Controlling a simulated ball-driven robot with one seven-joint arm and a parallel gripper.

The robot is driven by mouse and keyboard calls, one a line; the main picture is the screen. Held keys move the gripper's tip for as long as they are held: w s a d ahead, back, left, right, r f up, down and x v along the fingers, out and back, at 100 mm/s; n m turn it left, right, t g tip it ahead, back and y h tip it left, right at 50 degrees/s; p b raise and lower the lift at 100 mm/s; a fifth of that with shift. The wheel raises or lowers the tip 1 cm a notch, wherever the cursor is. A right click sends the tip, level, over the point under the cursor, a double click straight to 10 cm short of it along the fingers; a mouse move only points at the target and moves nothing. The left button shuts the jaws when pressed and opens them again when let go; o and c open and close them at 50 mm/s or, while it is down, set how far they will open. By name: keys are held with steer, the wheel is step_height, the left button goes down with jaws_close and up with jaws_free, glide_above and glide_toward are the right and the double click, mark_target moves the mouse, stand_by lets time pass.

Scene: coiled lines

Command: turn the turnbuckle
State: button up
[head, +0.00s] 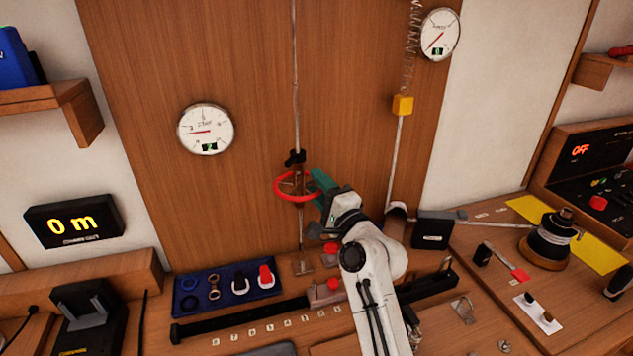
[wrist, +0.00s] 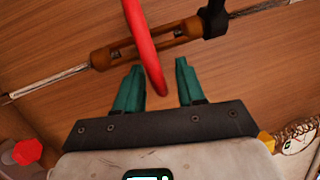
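The turnbuckle is a bronze-brown body in line with a thin vertical wire and rod on the wooden panel; its body shows in the wrist view (wrist: 178,34). A red ring (head: 278,194) encircles it, and the ring also shows in the wrist view (wrist: 143,45). A black clamp (head: 294,158) sits on the line just above it. My gripper (head: 320,184) is at the ring's right side. In the wrist view its green fingers (wrist: 158,70) are apart, with the ring's rim between them. I cannot tell whether either finger touches the rim.
A round dial (head: 206,129) hangs left of the turnbuckle, another dial (head: 440,35) at upper right. A yellow block (head: 402,105) hangs under a spring, on a rod right of my gripper. A blue tray (head: 225,286) and a black rail stand below on the bench.

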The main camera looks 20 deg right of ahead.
steer(key=shift+w+a+r, duration=0.1)
steer(key=shift+w, duration=0.35)
jaws_close()
